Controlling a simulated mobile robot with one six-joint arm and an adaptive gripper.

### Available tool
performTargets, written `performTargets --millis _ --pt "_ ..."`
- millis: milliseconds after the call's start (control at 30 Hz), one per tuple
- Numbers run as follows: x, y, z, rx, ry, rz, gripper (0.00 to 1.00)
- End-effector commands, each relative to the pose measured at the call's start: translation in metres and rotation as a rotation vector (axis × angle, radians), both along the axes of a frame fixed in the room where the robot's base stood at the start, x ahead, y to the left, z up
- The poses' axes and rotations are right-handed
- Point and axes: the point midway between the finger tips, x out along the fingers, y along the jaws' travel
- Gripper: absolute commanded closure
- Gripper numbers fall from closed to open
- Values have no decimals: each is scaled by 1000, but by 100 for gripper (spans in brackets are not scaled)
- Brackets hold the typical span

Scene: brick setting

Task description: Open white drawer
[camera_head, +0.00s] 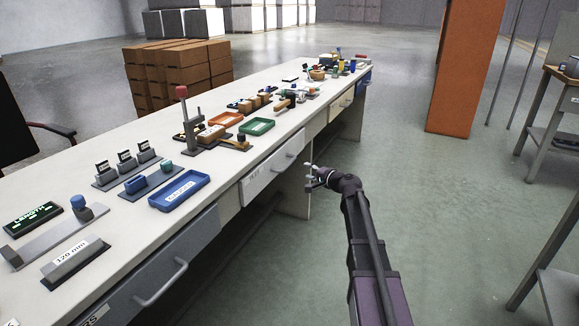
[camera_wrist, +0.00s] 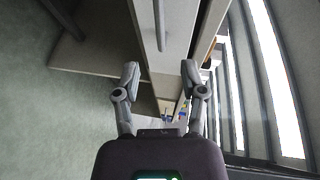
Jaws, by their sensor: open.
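The white drawer (camera_head: 272,172) is set in the long bench's front and looks closed. Its face carries a small label at the left and a pale bar handle (camera_head: 292,163). My gripper (camera_head: 310,177) is open and empty, just right of this handle and apart from it in the head view. In the wrist view the open fingers (camera_wrist: 160,70) point toward a pale drawer front (camera_wrist: 181,28) with a bar handle (camera_wrist: 161,25). The handle lies beyond the fingertips, roughly in line with the gap between them. Nothing is between the fingers.
A grey drawer (camera_head: 160,275) is at the near left and a cream drawer (camera_head: 341,104) farther along. The bench top (camera_head: 225,172) holds trays, gauges and tools. An orange pillar (camera_head: 465,70) and side tables stand right. The floor (camera_head: 440,200) between is clear.

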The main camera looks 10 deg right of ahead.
Motion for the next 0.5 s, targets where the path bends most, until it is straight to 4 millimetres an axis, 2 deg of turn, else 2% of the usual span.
performTargets --millis 500 --pt "68 40 -16 0 0 2 46"
